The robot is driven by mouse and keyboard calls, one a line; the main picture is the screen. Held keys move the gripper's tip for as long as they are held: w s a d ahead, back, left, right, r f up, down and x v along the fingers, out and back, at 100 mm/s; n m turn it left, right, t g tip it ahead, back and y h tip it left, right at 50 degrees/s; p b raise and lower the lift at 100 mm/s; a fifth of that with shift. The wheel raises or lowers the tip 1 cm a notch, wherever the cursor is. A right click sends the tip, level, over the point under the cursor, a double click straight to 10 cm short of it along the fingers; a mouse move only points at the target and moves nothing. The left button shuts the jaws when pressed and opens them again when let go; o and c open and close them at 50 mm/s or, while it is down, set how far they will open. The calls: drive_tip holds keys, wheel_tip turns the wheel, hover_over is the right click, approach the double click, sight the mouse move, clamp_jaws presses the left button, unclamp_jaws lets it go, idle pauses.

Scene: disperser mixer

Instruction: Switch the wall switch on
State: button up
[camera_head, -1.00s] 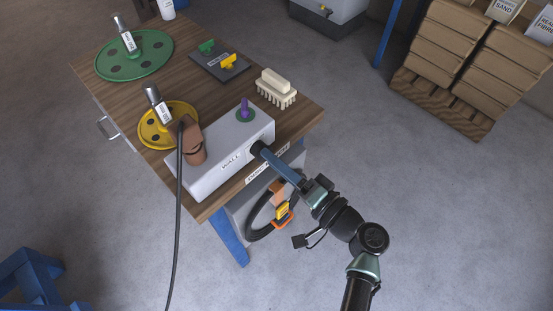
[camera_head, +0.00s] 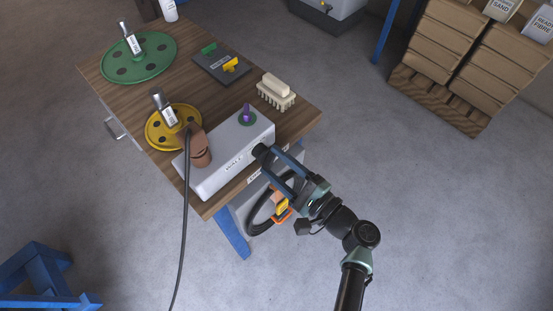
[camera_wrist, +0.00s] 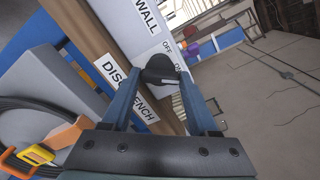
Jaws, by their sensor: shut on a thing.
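The wall switch is a white box (camera_head: 218,180) lettered WALL, on the front edge of the wooden table. A black round knob (camera_head: 260,151) sticks out of its end face. In the wrist view the knob (camera_wrist: 157,68) has a white mark pointing to the lower right, near the ON label; OFF is printed above it. My gripper (camera_head: 266,159) is shut on the knob, one blue finger on each side. It shows the same in the wrist view (camera_wrist: 157,78).
Yellow and green discs (camera_head: 138,58), a brush (camera_head: 276,91) and a dark plate lie behind. A coiled hose (camera_head: 262,212) hangs below.

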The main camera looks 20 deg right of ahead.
drive_tip(key=shift+m+p, duration=0.45)
drive_tip(key=shift+m, duration=0.55)
drive_tip(key=o, duration=1.4)
drive_tip(key=shift+s, duration=0.1)
drive_tip(key=shift+b+v, duration=0.75)
drive_tip(key=shift+v, duration=5.7)
